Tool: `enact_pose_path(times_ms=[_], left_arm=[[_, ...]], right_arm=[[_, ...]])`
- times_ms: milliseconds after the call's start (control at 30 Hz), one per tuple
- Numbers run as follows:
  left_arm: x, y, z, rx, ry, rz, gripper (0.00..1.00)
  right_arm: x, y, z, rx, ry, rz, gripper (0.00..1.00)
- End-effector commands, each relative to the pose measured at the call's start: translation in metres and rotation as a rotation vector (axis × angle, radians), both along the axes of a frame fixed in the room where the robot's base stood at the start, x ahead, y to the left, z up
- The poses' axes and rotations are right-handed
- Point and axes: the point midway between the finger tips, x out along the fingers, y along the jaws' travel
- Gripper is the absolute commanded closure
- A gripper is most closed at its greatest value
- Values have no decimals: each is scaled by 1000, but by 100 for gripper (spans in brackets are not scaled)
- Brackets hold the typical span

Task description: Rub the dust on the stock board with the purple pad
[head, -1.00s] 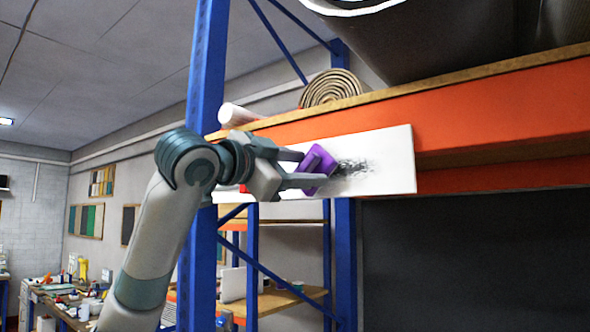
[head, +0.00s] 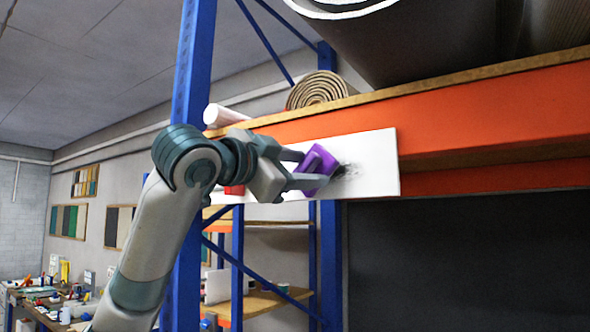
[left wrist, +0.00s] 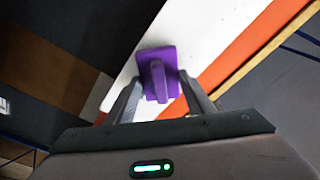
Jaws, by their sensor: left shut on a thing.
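The stock board (head: 375,155) is a long white panel on the orange shelf beam. A dark smear of dust (head: 354,170) shows on it just right of the purple pad (head: 318,168). My left gripper (head: 302,168) is shut on the pad's handle and holds the pad at the board's face. In the left wrist view the pad (left wrist: 157,62) lies over the white board (left wrist: 205,30), its handle between the fingers; whether it touches is hard to tell. The pad hides the board behind it. My right gripper is not in view.
The orange beam (head: 480,115) runs behind the board, with a rolled rug (head: 320,88) and a white roll (head: 222,115) on the shelf above. A blue upright (head: 192,80) stands behind my left arm. A cluttered bench (head: 50,300) is at the lower left.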

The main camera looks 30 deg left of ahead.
Motion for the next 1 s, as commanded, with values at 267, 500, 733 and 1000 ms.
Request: enact_pose_path(times_ms=[267, 500, 733, 1000], left_arm=[[0, -16, 0, 0, 0, 0, 70], [0, -16, 0, 0, 0, 0, 70], [0, -19, 0, 0, 0, 0, 70], [0, -38, 0, 2, 0, -2, 70]], right_arm=[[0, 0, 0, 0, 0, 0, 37], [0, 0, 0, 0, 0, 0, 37], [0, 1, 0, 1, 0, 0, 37], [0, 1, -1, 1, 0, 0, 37]])
